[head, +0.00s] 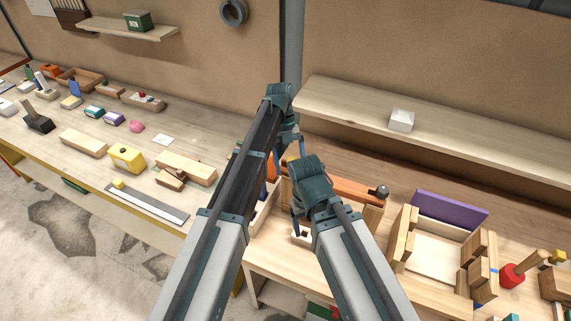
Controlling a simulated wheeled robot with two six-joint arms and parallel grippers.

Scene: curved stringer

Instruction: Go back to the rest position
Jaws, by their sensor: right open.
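Both my arms reach forward from the bottom of the head view over the workbench. My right gripper (297,228) points down over a light wooden tray-like piece (265,217) and is open; I see nothing held in it. My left gripper (296,153) is farther back, beside an orange bar (358,188) with a dark round knob (382,192). Its fingers are small and partly hidden by my arms, so their opening is unclear.
On the right stands a wooden fixture (440,249) with a purple board (450,209) behind it, and a red mallet (512,276). A shelf (460,140) holds a white box (401,120). Several tools and blocks, including a yellow box (127,158), lie on the left bench.

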